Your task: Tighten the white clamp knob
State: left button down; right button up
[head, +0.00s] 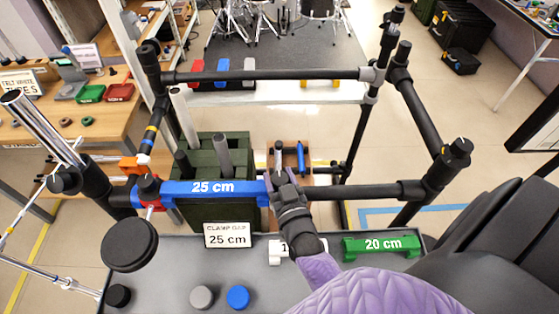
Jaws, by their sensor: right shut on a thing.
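A small white knob-like piece (143,159) shows on the left side of the black tube frame, beside an orange clamp part (129,166); its fine shape is too small to tell. A blue spacer bar marked 25 cm (212,188) lies level along the frame's front tube (360,191). My right gripper (281,179), on the arm with the purple sleeve, is at the bar's right end and appears shut on it. The gripper hides that end and part of the tube. The gripper is well to the right of the white piece. My left gripper is not in view.
A grey tray (330,285) in front holds a green 20 cm spacer (381,246), a partly hidden white spacer (276,250), and grey (201,297) and blue discs (238,297). A sign reading CLAMP GAP 25 cm (228,235) stands before a green crate (210,215). A black round pad (129,245) juts out left.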

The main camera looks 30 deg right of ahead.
jog(key=o, duration=1.3)
jog(key=p+v, duration=0.1)
jog(key=v, duration=0.8)
jog(key=shift+s+a, duration=0.15)
jog(key=shift+s, duration=0.25)
